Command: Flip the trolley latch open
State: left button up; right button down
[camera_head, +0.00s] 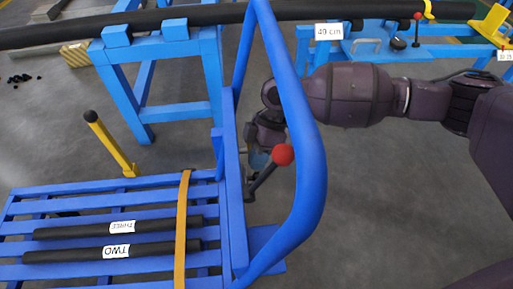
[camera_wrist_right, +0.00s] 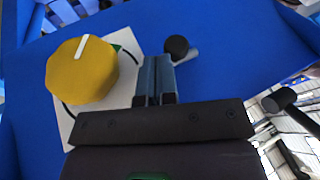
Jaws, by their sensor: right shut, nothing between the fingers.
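The blue trolley (camera_head: 232,200) stands at the lower left in the head view, with a tall blue loop handle (camera_head: 310,150). A dark lever with a red ball knob (camera_head: 283,154) stands by its upright. My right gripper (camera_head: 260,160) is behind the handle beside this lever, partly hidden. In the right wrist view its fingers (camera_wrist_right: 156,66) are shut and empty, pointing at a blue panel (camera_wrist_right: 225,70). A black knob on a pale stem (camera_wrist_right: 178,47) is close to the right of the fingertips. I cannot tell which part is the latch. My left gripper is not in view.
Two labelled black bars (camera_head: 160,247) lie on the trolley slats under an orange strap (camera_head: 182,225). A yellow lever (camera_head: 112,146) rises at the deck's far edge. A yellow dial (camera_wrist_right: 82,70) is left of my fingers. A long black pipe (camera_head: 200,14) crosses the back.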

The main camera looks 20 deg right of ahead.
aim_at(259, 173)
dwell(0.3)
jog(key=shift+s+a+r+p, duration=0.1)
jog(key=shift+s+r+p, duration=0.05)
jog(key=shift+s+p, duration=0.3)
jog(key=shift+s+a+r+p, duration=0.15)
jog(key=shift+s+p, duration=0.15)
jog(key=shift+s, duration=0.6)
jog(key=shift+s+a+p, duration=0.1)
jog(key=shift+s+p, duration=0.25)
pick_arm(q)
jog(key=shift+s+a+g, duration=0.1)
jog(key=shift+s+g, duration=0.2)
pick_arm(e)
jog(key=shift+s+f, duration=0.15)
jog(key=shift+f, duration=0.15)
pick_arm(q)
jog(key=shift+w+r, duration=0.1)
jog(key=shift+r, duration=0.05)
